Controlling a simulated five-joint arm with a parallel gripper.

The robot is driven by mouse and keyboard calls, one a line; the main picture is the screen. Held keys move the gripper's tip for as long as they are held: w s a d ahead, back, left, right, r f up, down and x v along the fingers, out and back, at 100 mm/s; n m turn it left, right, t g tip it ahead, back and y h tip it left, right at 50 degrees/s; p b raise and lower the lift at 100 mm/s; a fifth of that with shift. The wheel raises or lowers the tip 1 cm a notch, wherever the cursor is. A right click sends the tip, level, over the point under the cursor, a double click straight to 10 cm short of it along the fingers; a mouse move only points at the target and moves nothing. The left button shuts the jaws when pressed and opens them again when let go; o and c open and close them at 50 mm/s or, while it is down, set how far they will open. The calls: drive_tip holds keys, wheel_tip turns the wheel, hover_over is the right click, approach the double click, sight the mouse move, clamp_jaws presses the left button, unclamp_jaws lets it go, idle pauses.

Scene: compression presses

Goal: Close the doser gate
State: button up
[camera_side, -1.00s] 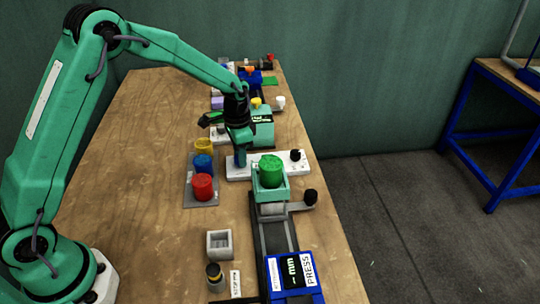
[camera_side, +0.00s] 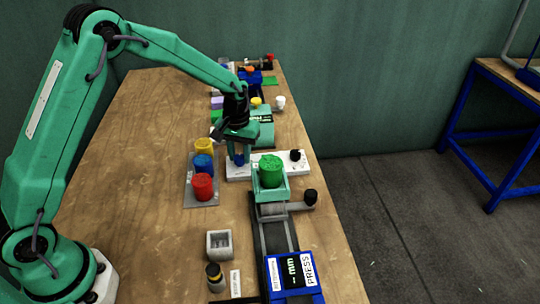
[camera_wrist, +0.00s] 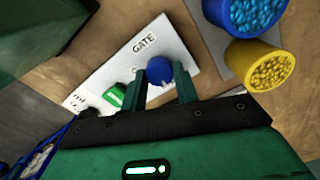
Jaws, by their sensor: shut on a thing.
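The doser gate is a white panel (camera_wrist: 150,48) lettered GATE, with a blue knob (camera_wrist: 160,70) on it. In the side view the white panel (camera_side: 270,168) lies across the bench behind a green container (camera_side: 270,171). My gripper (camera_wrist: 158,88) is shut on the blue knob, one finger on each side of it. In the side view my gripper (camera_side: 238,160) points down at the panel's left part, with the blue knob between its fingers. A black knob (camera_side: 295,155) stands at the panel's right end.
Yellow, blue and red cups (camera_side: 202,187) stand on a grey tray left of the panel. A blue press (camera_side: 290,272) and a grey block (camera_side: 219,243) are nearer the camera. The bench's left side is clear.

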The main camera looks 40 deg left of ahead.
sight(240, 156)
drive_tip(key=shift+r+n, duration=0.1)
drive_tip(key=shift+n, duration=0.7)
drive_tip(key=o, duration=1)
drive_tip(key=shift+r, duration=3.9)
